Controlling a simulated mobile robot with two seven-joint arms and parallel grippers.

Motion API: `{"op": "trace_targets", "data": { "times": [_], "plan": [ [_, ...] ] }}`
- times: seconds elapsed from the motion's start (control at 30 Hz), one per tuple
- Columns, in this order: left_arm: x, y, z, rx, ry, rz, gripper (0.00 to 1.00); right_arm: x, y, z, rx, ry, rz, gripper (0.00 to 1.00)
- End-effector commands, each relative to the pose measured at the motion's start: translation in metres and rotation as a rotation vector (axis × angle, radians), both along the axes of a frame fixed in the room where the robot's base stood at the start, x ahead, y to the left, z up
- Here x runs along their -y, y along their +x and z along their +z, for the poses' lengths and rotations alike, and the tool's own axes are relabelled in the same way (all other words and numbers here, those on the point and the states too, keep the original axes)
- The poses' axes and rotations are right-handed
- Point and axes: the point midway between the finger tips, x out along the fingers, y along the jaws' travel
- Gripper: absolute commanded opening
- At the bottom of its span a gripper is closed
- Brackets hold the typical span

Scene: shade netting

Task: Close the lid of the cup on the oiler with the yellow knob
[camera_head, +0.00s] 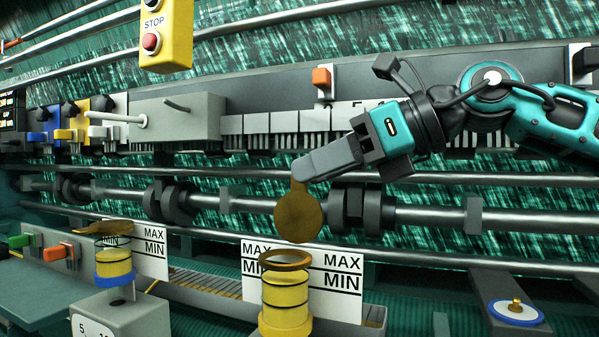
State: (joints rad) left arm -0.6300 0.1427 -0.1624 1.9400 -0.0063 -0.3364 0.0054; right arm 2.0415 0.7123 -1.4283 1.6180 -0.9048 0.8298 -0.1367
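The oiler with the yellow knob (285,318) stands at the bottom centre, its glass cup banded in yellow. A brown rim ring (285,259) tops the cup. Its round brown lid (298,215) stands upright above the rim, open, its face toward me. My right gripper (303,170) comes in from the right, its grey fingertips at the tab on top of the lid. The fingers overlap from this side, so I cannot tell whether they grip the tab or only touch it. My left gripper is not in view.
A second oiler with a blue collar (114,281) stands at the left, its brown lid (100,228) tilted. White MAX/MIN plates (340,285) stand behind the oilers. A steel shaft (420,215) runs behind the lid. A yellow STOP box (165,35) hangs at the upper left.

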Motion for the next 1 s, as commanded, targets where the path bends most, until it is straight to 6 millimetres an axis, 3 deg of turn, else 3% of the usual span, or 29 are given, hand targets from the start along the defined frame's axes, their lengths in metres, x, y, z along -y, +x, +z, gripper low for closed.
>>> {"op": "trace_targets", "data": {
  "times": [0.2, 0.57, 0.9, 1.0],
  "plan": [
    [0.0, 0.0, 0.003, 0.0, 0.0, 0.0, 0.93, -0.022, 0.008, -0.009, 0.0, -0.001, -0.001, 0.32],
    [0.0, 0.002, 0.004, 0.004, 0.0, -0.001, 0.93, -0.027, 0.01, -0.012, -0.001, 0.0, -0.001, 0.32],
    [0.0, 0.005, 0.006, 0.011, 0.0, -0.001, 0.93, -0.026, 0.01, -0.012, -0.001, 0.0, 0.0, 0.0],
    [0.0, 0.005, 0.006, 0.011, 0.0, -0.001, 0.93, -0.026, 0.01, -0.012, -0.001, 0.0, 0.0, 0.0]
  ]
}}
